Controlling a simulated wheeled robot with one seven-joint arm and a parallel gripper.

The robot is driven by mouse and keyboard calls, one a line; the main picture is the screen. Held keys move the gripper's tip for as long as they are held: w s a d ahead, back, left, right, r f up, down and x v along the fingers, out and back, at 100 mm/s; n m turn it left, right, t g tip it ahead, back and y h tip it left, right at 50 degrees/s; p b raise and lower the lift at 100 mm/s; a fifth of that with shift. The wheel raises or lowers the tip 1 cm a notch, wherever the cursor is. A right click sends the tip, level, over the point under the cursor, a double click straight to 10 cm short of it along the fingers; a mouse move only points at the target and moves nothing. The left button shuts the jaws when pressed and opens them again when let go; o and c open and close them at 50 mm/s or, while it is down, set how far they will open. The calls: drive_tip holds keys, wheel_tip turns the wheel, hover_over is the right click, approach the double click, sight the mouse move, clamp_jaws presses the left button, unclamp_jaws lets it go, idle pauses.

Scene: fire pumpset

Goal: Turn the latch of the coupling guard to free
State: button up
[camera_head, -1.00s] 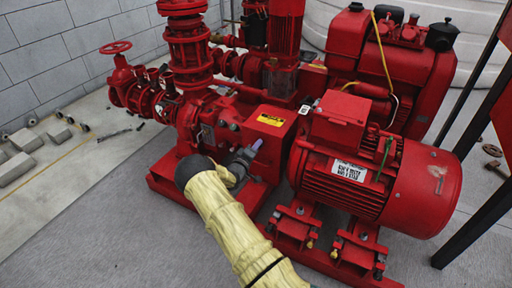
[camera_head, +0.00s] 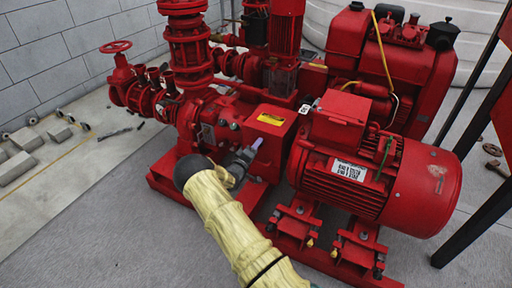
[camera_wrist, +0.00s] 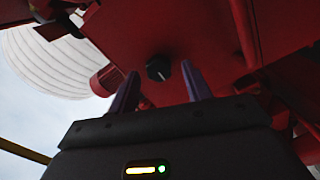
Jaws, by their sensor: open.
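The red coupling guard (camera_head: 268,126), with a yellow label on its top, stands between the pump and the motor. In the wrist view a small round black latch knob (camera_wrist: 158,68) with a white pointer mark sits on a red face (camera_wrist: 190,28). My gripper (camera_wrist: 160,70) is open, with one purple finger at each side of the knob in the picture. No contact with the knob can be seen. In the head view my gripper (camera_head: 255,146) is at the near side of the guard, and the knob cannot be made out there.
The large red motor (camera_head: 375,180) stands close to the right of my gripper. Red pump piping (camera_head: 188,70) rises on the left, and a red engine (camera_head: 390,70) stands behind.

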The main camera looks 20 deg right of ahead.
drive_tip(key=p+v, duration=0.5)
drive_tip(key=v, duration=1.1)
drive_tip(key=shift+s+a, duration=0.25)
drive_tip(key=shift+a, duration=0.1)
